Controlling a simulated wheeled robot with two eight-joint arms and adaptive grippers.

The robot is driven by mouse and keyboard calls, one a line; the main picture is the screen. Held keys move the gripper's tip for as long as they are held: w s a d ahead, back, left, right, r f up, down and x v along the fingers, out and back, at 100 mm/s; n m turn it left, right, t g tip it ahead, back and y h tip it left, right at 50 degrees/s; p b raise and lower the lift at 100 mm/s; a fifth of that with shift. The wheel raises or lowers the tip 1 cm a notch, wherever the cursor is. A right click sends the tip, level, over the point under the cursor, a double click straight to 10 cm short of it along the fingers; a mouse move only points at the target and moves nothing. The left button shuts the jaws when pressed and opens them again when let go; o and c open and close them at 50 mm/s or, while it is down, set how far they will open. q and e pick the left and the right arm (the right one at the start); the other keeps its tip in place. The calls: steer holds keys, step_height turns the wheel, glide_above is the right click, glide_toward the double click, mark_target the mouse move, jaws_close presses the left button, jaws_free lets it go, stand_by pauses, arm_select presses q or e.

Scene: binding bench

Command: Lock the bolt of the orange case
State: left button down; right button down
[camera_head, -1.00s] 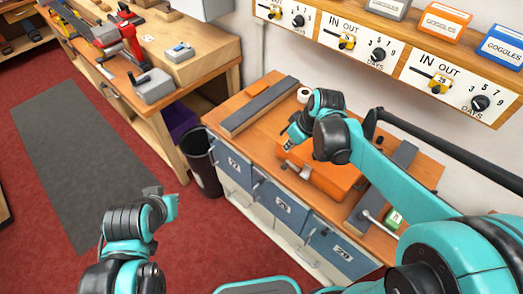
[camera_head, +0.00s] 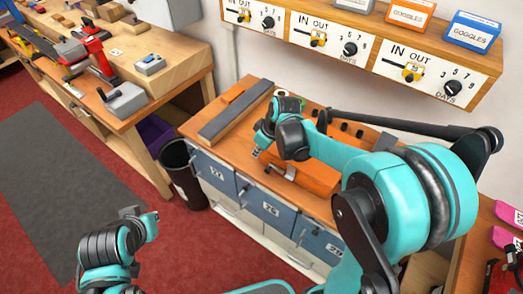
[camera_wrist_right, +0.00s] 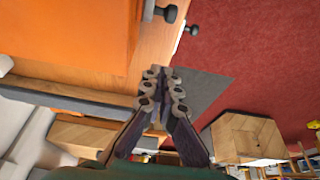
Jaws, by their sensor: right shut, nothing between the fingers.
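The orange case (camera_head: 318,184) lies on the wooden bench top, partly hidden by my right arm. A small grey metal piece (camera_head: 290,171) shows on its near side; I cannot tell whether the bolt is drawn or locked. My right gripper (camera_head: 258,153) is shut and empty, at the left end of the case. In the right wrist view, the gripper (camera_wrist_right: 164,82) points past the orange case (camera_wrist_right: 65,35), apart from it. A dark knob (camera_wrist_right: 169,13) shows near the case edge there. My left gripper (camera_head: 140,216) is away from the bench; its fingers are unclear.
A long grey bar (camera_head: 236,110) lies on the bench left of the case. Blue numbered drawers (camera_head: 265,205) are below the bench top. A black bin (camera_head: 183,172) stands left of it. A shelf with IN/OUT panels (camera_head: 430,72) runs along the wall behind.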

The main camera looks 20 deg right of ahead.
steer(key=b+x, duration=0.1)
steer(key=x, duration=0.3)
steer(key=shift+f, duration=0.1)
steer(key=shift+s+d+f+b, duration=0.2)
steer(key=shift+s+d+b, duration=0.05)
steer(key=shift+s+d, duration=0.3)
steer(key=shift+s+d+f+b, duration=0.15)
steer(key=shift+s+d+b, duration=0.2)
steer(key=shift+s, duration=0.3)
steer(key=shift+s+d, duration=0.2)
steer(key=shift+s, duration=0.05)
steer(key=shift+f, duration=0.1)
steer(key=shift+s+d, duration=0.1)
steer(key=shift+s+d+p, duration=0.15)
steer(key=shift+s+d, duration=0.45)
steer(key=shift+s, duration=0.2)
steer(key=shift+s+d+p, duration=0.15)
steer(key=shift+s+d, duration=0.45)
steer(key=shift+s, duration=0.2)
steer(key=shift+w, duration=0.1)
